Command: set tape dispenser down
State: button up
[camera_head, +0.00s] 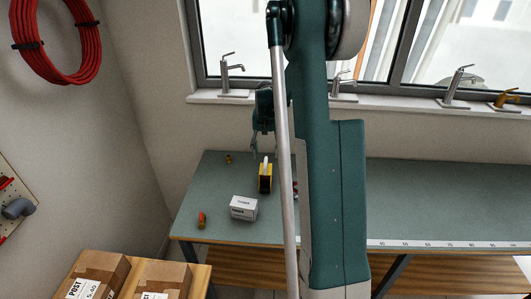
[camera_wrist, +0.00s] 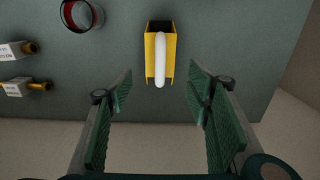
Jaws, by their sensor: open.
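The tape dispenser (camera_head: 265,178), yellow and black with a white strip along its top, rests on the green bench top (camera_head: 215,178) near its left end. It also shows in the wrist view (camera_wrist: 150,68), top centre, beyond my fingertips. My gripper (camera_head: 263,147) is above and behind it in the head view, its fingers pointing down. In the wrist view its two green ribbed fingers (camera_wrist: 160,88) are spread wide with nothing held between them. The dispenser appears free of both fingers. My arm hides part of the bench to the right of it.
A white box (camera_head: 243,208) and a small red-and-yellow item (camera_head: 202,220) stand in front. A brass fitting (camera_head: 228,159) is behind left. The wrist view shows a red-rimmed round object (camera_wrist: 80,15) and tagged brass fittings (camera_wrist: 22,86). The bench's right part (camera_head: 430,205) is mostly clear.

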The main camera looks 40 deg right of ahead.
jog(key=s+a+r+n+t, duration=0.1)
jog(key=s+a+r, duration=0.2)
jog(key=a+r, duration=0.4)
jog(key=s+a+r+n+t+h, duration=0.1)
jog(key=s+a+r+n, duration=0.3)
jog(key=a, duration=0.6)
jog(key=s+a+r+m+t, duration=0.1)
jog(key=s+a+r, duration=0.1)
jog(key=a+r, duration=0.6)
jog(key=s+a+n+t+y, duration=0.1)
jog(key=s+a+n+t, duration=0.3)
jog(key=s+a, duration=1.4)
jog(key=shift+s+a+r+n, duration=0.15)
jog(key=shift+s+a+n, duration=0.25)
jog(key=shift+s, duration=0.85)
jog(key=shift+d, duration=0.1)
